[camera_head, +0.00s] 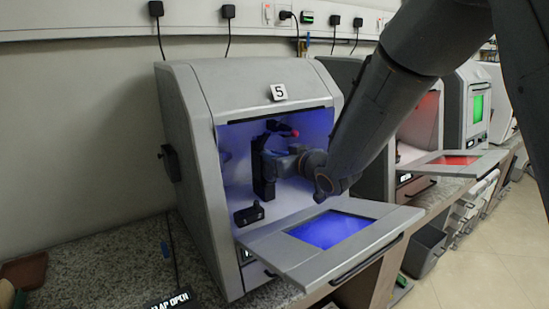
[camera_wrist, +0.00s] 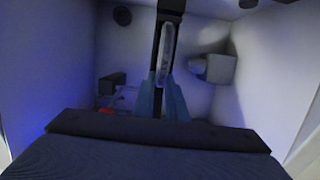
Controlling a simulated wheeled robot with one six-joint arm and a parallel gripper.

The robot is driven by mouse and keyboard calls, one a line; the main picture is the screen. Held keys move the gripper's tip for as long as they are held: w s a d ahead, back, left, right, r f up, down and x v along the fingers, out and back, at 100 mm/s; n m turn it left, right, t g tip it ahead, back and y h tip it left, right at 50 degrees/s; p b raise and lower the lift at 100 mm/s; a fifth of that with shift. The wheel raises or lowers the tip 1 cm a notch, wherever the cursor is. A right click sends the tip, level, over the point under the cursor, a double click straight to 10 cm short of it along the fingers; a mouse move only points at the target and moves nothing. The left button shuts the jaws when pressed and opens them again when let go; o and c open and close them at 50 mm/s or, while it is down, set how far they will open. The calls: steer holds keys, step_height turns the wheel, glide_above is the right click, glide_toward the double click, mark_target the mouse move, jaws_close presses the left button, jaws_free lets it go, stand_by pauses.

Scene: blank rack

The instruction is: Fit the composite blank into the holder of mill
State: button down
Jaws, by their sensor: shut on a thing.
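The mill (camera_head: 205,95) is a grey cabinet marked 5, its front flap folded down and its inside lit blue. My arm reaches into its chamber, and my gripper (camera_head: 268,160) is beside a dark upright post (camera_head: 263,185). In the wrist view my gripper (camera_wrist: 162,85) has its two bluish fingers close together. A narrow pale piece (camera_wrist: 167,48), seen almost edge-on, extends beyond the fingertips and appears to be the composite blank. It lies in line with a dark upright part (camera_wrist: 170,8), probably the holder. I cannot tell whether the blank is seated or only overlaps it.
The open flap (camera_head: 335,235) juts out below my arm. A small dark block (camera_head: 249,214) sits on the chamber floor, and a grey box-like part (camera_wrist: 220,69) is at the right in the wrist view. Chamber walls stand close on both sides. More machines stand to the right.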

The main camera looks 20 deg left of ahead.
steer(key=shift+a, duration=0.1)
steer(key=c, duration=1.7)
jaws_free()
steer(key=shift+w, duration=0.1)
steer(key=shift+b+v, duration=1.05)
steer(key=shift+v, duration=2.85)
